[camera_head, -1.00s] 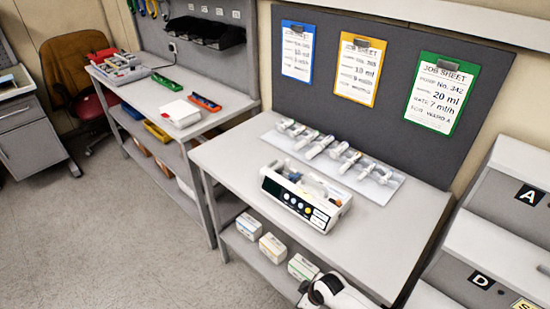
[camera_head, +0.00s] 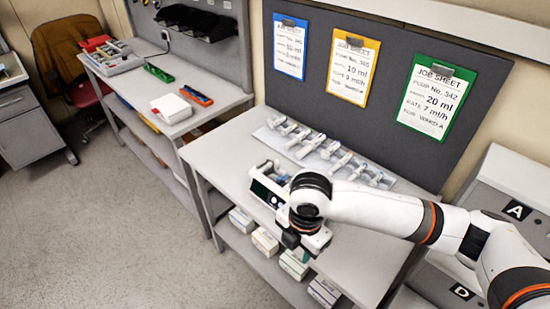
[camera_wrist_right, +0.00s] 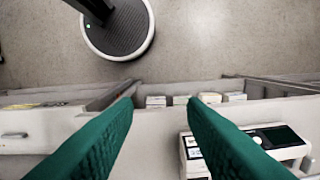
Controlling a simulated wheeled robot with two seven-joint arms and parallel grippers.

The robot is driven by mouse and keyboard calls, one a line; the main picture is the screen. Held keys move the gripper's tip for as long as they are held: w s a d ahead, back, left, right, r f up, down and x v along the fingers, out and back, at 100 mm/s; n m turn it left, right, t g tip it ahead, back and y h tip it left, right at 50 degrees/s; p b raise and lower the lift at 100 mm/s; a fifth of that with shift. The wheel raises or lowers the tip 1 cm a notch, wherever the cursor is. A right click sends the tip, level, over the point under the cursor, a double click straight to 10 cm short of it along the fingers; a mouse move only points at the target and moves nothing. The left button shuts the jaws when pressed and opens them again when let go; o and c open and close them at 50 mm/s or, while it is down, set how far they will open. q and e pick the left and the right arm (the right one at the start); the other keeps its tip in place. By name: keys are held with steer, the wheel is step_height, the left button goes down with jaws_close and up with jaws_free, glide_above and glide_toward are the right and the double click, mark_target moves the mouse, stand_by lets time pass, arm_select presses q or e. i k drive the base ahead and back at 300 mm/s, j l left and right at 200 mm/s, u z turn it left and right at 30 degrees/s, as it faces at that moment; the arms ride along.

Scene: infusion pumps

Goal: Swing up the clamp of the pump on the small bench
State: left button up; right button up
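The white infusion pump (camera_head: 262,191) with a dark screen sits on the small bench (camera_head: 222,157). My right arm and wrist cover much of it in the head view, and its clamp cannot be made out. In the right wrist view the pump (camera_wrist_right: 272,138) is at the lower right, partly behind the right-hand finger. My right gripper (camera_head: 294,243) is over the pump's front side near the bench edge. In the wrist view its two green fingers (camera_wrist_right: 160,104) are spread wide with nothing between them. My left gripper is not in view.
A row of syringes on a white tray (camera_head: 268,136) lies behind the pump. Job sheets (camera_head: 438,97) hang on the dark board behind. Several boxes (camera_head: 264,240) stand on the shelf below. Grey bins (camera_head: 510,170) stand at the right.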

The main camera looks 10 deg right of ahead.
mark_target(280, 180)
steer(key=i, duration=1.1)
